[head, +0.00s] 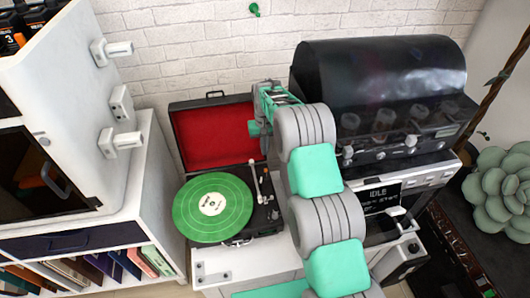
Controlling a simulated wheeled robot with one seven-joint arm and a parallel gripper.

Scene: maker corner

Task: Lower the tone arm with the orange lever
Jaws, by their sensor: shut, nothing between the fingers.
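The turntable is an open black case with a red-lined lid (205,135) and a green record (212,208) on its platter. The pale tone arm (254,180) stands at the right side of the deck, beside the record. My gripper (256,128) is shut and empty, above the back right of the case near the lid's right edge. Its fingertips are small and hard to see.
A black-hooded machine (385,85) with a display reading IDLE stands close on the right. A white cabinet (60,110) with protruding fittings is on the left, above a shelf of books. A brick wall is behind. The white tabletop (240,268) shows in front of the case.

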